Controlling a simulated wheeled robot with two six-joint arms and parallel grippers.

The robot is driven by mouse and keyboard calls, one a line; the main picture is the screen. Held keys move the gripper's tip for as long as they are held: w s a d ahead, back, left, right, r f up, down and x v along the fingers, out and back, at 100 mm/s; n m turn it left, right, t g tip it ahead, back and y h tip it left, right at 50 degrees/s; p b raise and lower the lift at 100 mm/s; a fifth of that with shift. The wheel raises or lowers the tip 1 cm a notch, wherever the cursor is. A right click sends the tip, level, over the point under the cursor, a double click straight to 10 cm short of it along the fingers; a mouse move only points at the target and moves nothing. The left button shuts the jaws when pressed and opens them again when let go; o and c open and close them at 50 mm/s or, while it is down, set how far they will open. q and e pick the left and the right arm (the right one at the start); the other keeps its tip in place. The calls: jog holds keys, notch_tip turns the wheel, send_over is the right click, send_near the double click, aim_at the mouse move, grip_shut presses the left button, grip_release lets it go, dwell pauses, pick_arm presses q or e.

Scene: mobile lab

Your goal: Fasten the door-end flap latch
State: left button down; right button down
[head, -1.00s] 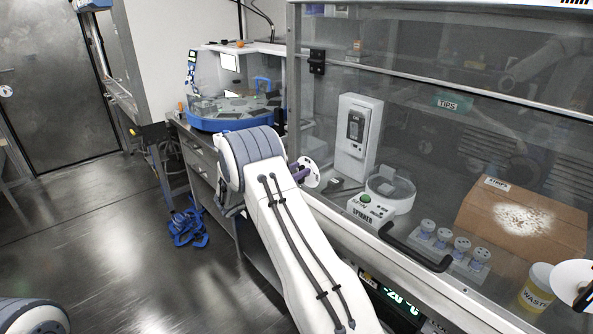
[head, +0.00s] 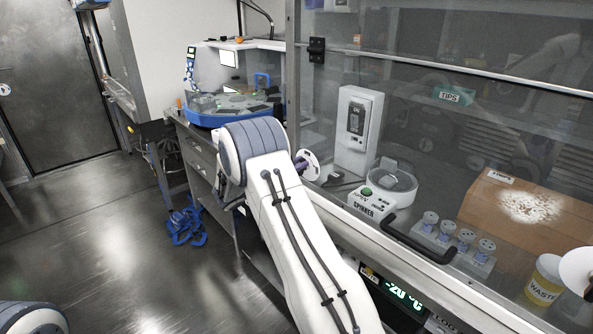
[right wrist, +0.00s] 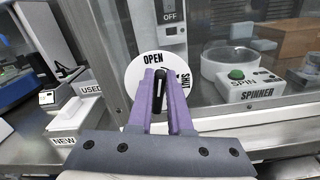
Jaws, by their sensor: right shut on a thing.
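The door-end flap latch is a round white disc (right wrist: 136,78) marked OPEN at its top and SHUT at its right. It also shows at the left end of the clear flap in the head view (head: 311,168). Its black lever (right wrist: 159,88) stands nearly upright, its top just right of below the word OPEN. My right gripper (right wrist: 159,80), with purple fingers, is shut on the lever, one finger on each side. In the head view the right gripper (head: 300,164) is partly hidden behind my arm. My left gripper is not in view.
Behind the clear flap (head: 420,150) stand a spinner (head: 378,195), several capped vials and a cardboard box (head: 525,215). A black handle (head: 415,243) juts from the flap's lower edge. Another white disc (head: 576,268) is at the right. Trays marked USED and NEW (right wrist: 65,138) lie left of the latch.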

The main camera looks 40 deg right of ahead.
jog(key=f+m+b, duration=0.1)
jog(key=m+b, duration=0.3)
jog(key=b, duration=0.3)
jog(key=s+f+m+b, duration=0.1)
jog(key=m+b, duration=0.4)
jog(key=b, duration=0.3)
jog(key=s+f+m+b, duration=0.1)
jog(key=m+b, duration=0.3)
jog(key=b, duration=0.3)
jog(key=shift+m, duration=0.4)
jog(key=shift+r+m+b, duration=0.1)
jog(key=shift+m+b, duration=0.6)
jog(key=shift+b, duration=0.6)
jog(key=c, duration=0.8)
grip_release()
jog(key=shift+d, duration=0.1)
jog(key=shift+c, duration=0.2)
jog(key=a+p, duration=0.1)
jog(key=a, duration=0.9)
jog(key=shift+s+a+p, duration=0.25)
jog(key=shift+s+p, duration=0.15)
jog(key=shift+s, duration=0.05)
